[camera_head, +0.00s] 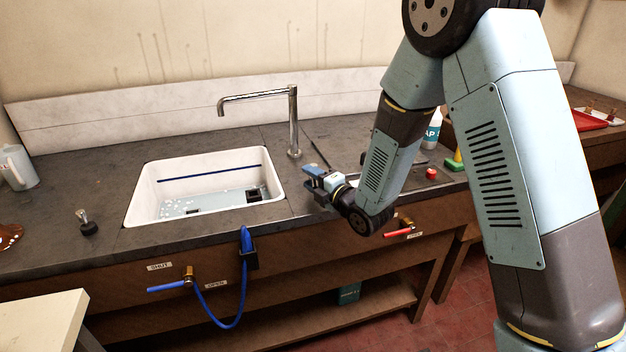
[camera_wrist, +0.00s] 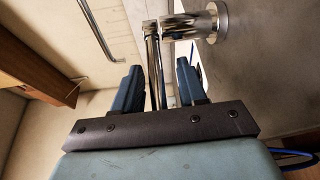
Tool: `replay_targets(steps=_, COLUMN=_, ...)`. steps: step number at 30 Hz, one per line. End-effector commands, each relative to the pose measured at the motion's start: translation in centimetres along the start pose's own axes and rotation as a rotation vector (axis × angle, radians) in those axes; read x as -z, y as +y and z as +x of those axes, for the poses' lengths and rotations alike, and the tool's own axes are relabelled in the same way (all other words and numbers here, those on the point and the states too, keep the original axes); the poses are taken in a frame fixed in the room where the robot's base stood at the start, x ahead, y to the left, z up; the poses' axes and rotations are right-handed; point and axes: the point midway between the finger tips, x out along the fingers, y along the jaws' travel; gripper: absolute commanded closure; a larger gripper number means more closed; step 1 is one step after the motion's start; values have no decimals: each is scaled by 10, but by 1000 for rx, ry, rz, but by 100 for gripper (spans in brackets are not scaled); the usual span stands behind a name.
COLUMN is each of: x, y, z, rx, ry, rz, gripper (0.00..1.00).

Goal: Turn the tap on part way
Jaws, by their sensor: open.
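The chrome tap (camera_head: 292,125) stands upright behind the white sink (camera_head: 145,190), its spout reaching left over the basin. A blue lever valve (camera_head: 168,286) on the bench front points left, between two small labels that appear to read SHUT and OPEN. A red lever valve (camera_head: 398,233) is farther right. My gripper (camera_head: 312,172) is above the counter, right of the sink and in front of the tap. In the wrist view my gripper (camera_wrist: 157,78) is open, with a chrome bar (camera_wrist: 154,60) showing between its fingers. Contact cannot be told. A round chrome base (camera_wrist: 217,22) is beyond.
A blue hose (camera_head: 242,290) loops below the bench edge beside the blue valve. A soap bottle (camera_head: 433,128), a sponge (camera_head: 455,162) and a red cap (camera_head: 431,174) are right of my forearm. A jug (camera_head: 18,167) stands far left. The counter left of the sink is mostly clear.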

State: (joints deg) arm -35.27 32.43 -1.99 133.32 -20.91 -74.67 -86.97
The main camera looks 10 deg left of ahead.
Motion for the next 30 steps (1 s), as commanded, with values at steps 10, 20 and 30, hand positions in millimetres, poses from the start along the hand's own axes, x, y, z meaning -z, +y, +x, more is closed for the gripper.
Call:
replay_targets(steps=10, x=4, y=0, z=1, rx=0, ry=7, rz=0, gripper=84)
replay_targets(steps=20, x=5, y=-1, z=1, rx=2, ry=8, rz=0, gripper=100)
replay_targets(steps=30, x=8, y=-2, z=2, rx=4, ry=21, rz=0, gripper=100)
